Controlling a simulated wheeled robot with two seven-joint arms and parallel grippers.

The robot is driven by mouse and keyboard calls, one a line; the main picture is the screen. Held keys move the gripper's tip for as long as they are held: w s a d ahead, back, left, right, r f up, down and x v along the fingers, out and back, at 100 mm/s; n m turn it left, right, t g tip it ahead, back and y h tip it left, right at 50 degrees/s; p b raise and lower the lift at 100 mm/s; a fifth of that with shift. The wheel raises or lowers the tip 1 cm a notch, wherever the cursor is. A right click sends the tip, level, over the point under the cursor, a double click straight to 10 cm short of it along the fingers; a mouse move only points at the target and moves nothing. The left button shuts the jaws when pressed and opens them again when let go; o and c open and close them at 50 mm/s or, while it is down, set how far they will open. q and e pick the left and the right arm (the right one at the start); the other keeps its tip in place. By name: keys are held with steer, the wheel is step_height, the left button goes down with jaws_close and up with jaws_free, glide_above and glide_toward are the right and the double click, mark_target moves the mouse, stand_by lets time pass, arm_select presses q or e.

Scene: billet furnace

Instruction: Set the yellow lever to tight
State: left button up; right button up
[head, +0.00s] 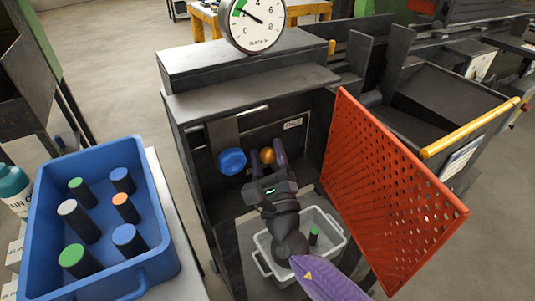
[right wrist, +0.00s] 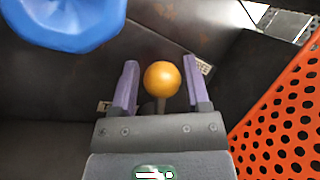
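The yellow lever (head: 267,156) shows as a yellow-orange ball knob on a short grey stem, inside the dark open cabinet. In the right wrist view its ball (right wrist: 162,79) sits between my fingers. My right gripper (right wrist: 160,66) is open, with one purple finger on each side of the ball and a visible gap to both. A pale label (head: 292,123) is on the cabinet's back wall, up and right of the ball. In the right wrist view a label (right wrist: 204,67) is partly hidden by the right finger, and another (right wrist: 104,106) by the left. My left gripper is out of view.
A blue knob (head: 231,161) is close left of the lever. An orange perforated door (head: 385,190) stands open to the right. A grey bin (head: 335,243) with a green-topped cylinder is below my wrist. A blue crate (head: 158,205) of cylinders stands left. A gauge (head: 256,25) is above.

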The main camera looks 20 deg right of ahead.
steer(key=v, duration=1)
steer(key=shift+f, duration=0.1)
